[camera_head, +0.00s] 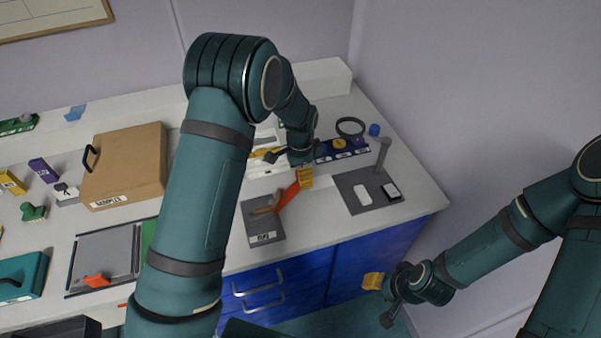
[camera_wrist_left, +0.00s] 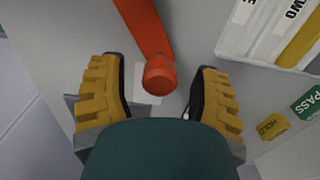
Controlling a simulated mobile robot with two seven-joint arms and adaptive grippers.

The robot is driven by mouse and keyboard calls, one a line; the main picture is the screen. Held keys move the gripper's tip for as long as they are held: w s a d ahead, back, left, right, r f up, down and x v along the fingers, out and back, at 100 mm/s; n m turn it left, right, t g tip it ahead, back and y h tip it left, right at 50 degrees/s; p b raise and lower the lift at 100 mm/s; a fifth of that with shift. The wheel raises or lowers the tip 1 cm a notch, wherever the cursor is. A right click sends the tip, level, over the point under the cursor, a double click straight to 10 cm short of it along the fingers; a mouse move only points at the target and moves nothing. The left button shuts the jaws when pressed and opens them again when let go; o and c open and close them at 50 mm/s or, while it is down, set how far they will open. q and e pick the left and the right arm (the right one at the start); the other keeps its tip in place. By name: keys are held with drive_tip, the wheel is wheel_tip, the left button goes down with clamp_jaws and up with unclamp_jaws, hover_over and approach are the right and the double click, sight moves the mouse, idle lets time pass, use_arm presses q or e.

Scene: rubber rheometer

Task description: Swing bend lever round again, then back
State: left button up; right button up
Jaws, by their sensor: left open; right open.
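The bend lever (camera_head: 288,195) is an orange-red bar on a small dark grey fixture plate (camera_head: 264,222) near the front of the bench. My left gripper (camera_head: 303,174) is at the lever's far upper end. In the left wrist view, the lever (camera_wrist_left: 148,30) comes down from the top and its round end sits between the two yellow fingers of my left gripper (camera_wrist_left: 160,95). The gripper is open, with a visible gap on each side of the lever. My right gripper (camera_head: 380,297) is open and empty, low in front of the blue cabinet, far from the lever.
A grey plate (camera_head: 350,204) with a post and pale pieces lies right of the fixture. A white tray (camera_wrist_left: 250,48) with labelled slots and a green PASS block (camera_wrist_left: 306,104) are near my left gripper. A brown sample case (camera_head: 125,165) stands further left.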

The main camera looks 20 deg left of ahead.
use_arm(q)
clamp_jaws()
